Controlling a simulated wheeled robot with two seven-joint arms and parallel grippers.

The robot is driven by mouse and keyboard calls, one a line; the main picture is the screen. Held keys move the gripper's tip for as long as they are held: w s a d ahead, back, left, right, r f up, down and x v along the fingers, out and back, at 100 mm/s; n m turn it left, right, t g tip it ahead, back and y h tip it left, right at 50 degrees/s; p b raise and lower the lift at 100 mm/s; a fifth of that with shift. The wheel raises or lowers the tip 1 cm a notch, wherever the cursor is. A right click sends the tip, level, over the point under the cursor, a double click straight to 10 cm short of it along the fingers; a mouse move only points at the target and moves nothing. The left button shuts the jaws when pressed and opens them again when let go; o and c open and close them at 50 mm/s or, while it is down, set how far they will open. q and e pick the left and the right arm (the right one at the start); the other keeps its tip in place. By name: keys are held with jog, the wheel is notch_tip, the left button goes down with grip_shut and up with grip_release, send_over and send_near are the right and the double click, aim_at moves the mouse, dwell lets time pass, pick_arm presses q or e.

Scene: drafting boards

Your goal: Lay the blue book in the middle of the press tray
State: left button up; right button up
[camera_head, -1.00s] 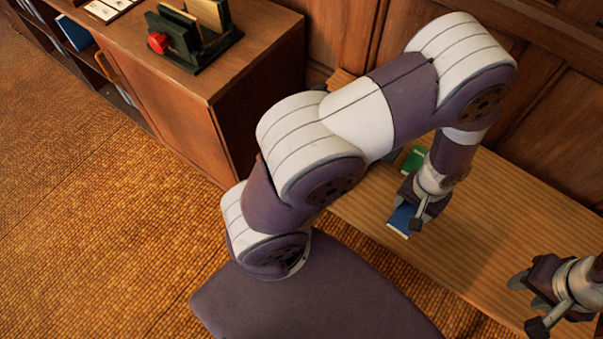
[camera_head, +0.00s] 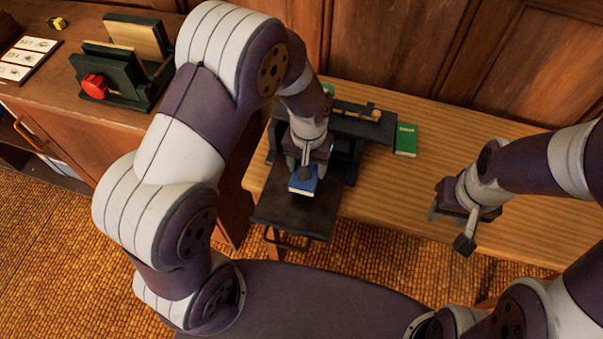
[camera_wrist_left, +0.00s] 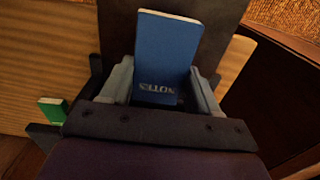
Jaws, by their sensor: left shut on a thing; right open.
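The blue book (camera_head: 303,183) is between the fingers of my left gripper (camera_head: 304,170). In the left wrist view the book (camera_wrist_left: 168,55) shows its cover lettering upside down, with a finger of my left gripper (camera_wrist_left: 163,90) on each side. The black press tray (camera_head: 290,215) juts out from the dark press (camera_head: 350,125) at the table's front edge. The book is over the tray's inner part, near the press; I cannot tell whether it touches. The tray (camera_wrist_left: 230,45) also shows behind the book in the left wrist view. My right gripper (camera_head: 455,222) is open and empty over the table's right part.
A green book (camera_head: 405,139) lies on the wooden table (camera_head: 400,190) right of the press. The table right of the press is mostly clear.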

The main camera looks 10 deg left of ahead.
pick_arm(q)
jog(key=shift+s+a+f, duration=0.1)
jog(key=shift+a+f, duration=0.2)
jog(key=shift+a, duration=0.05)
jog(key=shift+d+f, duration=0.15)
jog(key=shift+f, duration=2)
jog(key=o, duration=1.1)
